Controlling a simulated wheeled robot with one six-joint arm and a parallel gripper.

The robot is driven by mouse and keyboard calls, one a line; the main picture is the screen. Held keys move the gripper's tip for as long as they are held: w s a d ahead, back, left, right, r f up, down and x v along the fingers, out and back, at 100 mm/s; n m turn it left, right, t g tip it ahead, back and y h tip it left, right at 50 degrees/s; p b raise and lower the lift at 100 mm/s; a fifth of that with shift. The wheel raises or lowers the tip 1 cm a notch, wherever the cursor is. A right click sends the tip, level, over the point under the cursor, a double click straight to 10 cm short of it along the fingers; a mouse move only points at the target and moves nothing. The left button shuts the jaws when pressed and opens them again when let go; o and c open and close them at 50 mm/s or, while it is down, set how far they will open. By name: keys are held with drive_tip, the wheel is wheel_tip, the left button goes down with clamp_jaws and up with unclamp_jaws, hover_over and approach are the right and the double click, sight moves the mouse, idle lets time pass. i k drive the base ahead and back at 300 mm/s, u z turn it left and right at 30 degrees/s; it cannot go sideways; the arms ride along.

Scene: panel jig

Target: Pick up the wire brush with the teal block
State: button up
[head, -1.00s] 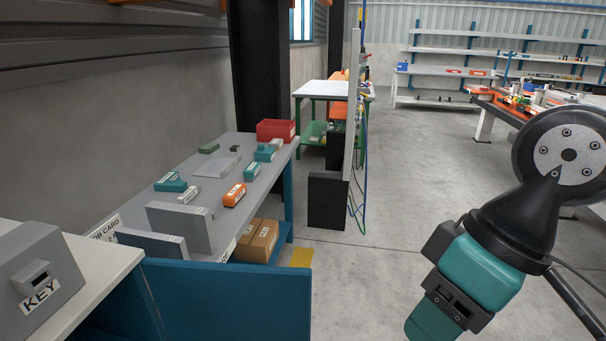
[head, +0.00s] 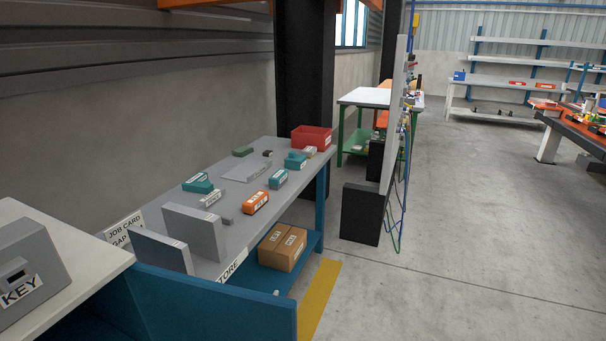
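Several teal blocks lie on the grey workbench (head: 240,238). One teal block (head: 197,183) is at the left by the wall side, with a pale label. Another teal block (head: 278,179) lies near the middle right. A third teal block (head: 295,160) sits farther back, near the red bin. They are too small to tell which one is the wire brush. My gripper is not in view.
An orange block (head: 256,202), a red bin (head: 311,138) and two upright grey plates (head: 194,231) stand on the bench. A blue panel (head: 215,307) and white counter (head: 70,255) are nearest.

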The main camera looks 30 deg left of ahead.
sight(276, 181)
drive_tip(key=z, duration=0.05)
drive_tip(key=i, duration=1.95)
drive_tip(key=u, duration=0.65)
drive_tip(key=i, duration=1.1)
drive_tip(key=u, duration=1.55)
drive_tip(key=i, duration=0.75)
drive_tip(key=u, duration=0.5)
